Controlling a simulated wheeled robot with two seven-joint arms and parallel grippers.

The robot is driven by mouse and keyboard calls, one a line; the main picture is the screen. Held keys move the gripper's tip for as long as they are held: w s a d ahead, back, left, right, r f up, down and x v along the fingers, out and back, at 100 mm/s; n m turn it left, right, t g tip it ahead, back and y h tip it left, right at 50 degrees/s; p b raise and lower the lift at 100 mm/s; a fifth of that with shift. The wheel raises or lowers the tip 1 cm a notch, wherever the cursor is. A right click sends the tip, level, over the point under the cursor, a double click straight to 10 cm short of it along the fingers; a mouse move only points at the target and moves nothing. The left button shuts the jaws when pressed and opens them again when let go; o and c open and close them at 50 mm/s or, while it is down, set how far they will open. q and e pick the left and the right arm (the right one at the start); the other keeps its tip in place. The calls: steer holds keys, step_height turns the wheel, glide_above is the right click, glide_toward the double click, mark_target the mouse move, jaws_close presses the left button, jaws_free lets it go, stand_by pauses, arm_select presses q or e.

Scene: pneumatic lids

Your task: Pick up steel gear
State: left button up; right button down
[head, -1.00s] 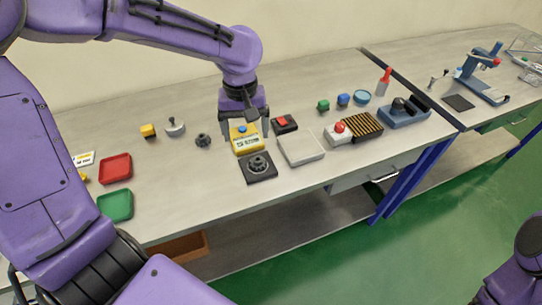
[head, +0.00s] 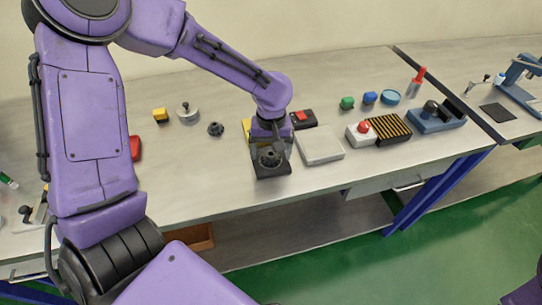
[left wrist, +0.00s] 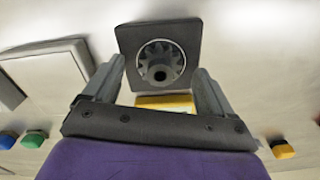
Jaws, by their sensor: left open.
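A dark grey steel gear (head: 270,158) sits on a black square base (head: 272,171) near the front of the bench. The left wrist view shows the gear (left wrist: 160,64) seated in a round recess of the base (left wrist: 187,30). My left gripper (head: 270,146) is at the gear from behind and above, partly hiding it. In the left wrist view its two fingers (left wrist: 158,70) are apart, one on each side of the gear, with nothing held. Whether they touch the base cannot be told. My right gripper is not in view.
A yellow device (head: 246,128) is mostly hidden behind my left gripper. A pale square plate (head: 320,146) is close on the right, with a black box with a red button (head: 302,119) behind. A second dark gear-like part (head: 215,129) lies to the left.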

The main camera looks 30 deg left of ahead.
arm_select(q)
steer(key=shift+w+f, duration=0.1)
steer(key=shift+f, duration=0.4)
steer(key=shift+r, duration=0.1)
steer(key=c, duration=1.4)
